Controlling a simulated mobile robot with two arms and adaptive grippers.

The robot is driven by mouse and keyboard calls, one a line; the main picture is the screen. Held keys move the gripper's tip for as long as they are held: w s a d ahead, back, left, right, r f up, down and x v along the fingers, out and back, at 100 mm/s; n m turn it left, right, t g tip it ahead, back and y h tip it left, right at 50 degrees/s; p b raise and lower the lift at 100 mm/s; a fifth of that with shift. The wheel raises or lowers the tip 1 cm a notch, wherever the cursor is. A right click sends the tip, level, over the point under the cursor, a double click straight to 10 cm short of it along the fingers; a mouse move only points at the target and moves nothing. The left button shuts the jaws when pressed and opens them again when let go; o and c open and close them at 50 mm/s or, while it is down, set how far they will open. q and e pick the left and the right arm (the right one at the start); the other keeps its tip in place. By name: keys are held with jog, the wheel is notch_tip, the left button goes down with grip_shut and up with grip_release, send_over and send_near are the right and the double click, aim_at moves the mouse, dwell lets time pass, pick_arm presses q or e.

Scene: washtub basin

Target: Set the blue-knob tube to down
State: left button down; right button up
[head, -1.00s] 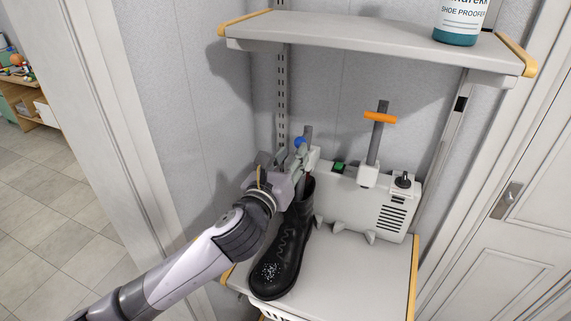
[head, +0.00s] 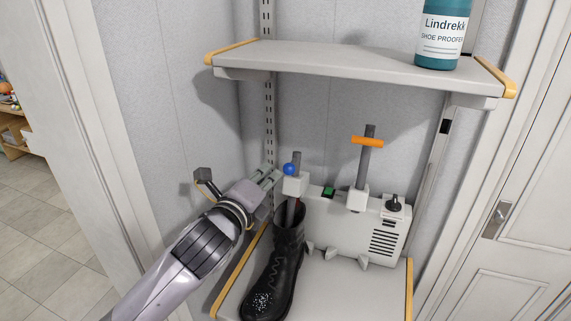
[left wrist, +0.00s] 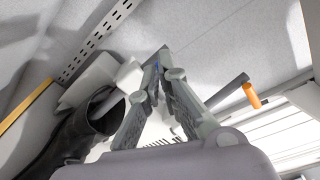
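The blue knob (head: 288,169) sits on a grey tube (head: 297,159) just above its white collar at the dryer's left end. This tube's top is well below the orange-handled tube's. Its lower part goes down into the black boot (head: 276,265), also visible in the left wrist view (left wrist: 65,140). My right gripper is out of view.
The white dryer (head: 345,228) stands on the lower shelf with a green switch (head: 328,191), a black dial (head: 394,203) and an orange-handled tube (head: 367,142). An upper shelf (head: 350,65) holding a teal bottle (head: 440,40) overhangs it. A wall is close on the left.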

pick_arm(q)
notch_tip(320, 180, up, 3)
jog(key=n+g+h, duration=0.1)
jog(key=n+h, duration=0.1)
jog(key=n, duration=0.9)
notch_tip(320, 180, up, 3)
jog(key=n+g+h+p, duration=0.2)
jog(key=n+h, duration=0.1)
jog(key=n, duration=0.5)
send_over(288, 171)
jog(key=w, duration=0.1)
jog(key=shift+d+r, duration=0.1)
jog(key=shift+d, duration=0.3)
jog(key=f, duration=0.2)
jog(key=f+p, duration=0.1)
jog(key=shift+s+a, duration=0.2)
jog(key=shift+a, duration=0.05)
jog(key=shift+s+a+f, duration=0.25)
jog(key=shift+s+f, duration=0.05)
jog(key=shift+f, duration=0.2)
jog(key=shift+d, duration=0.1)
jog(key=shift+f, duration=0.15)
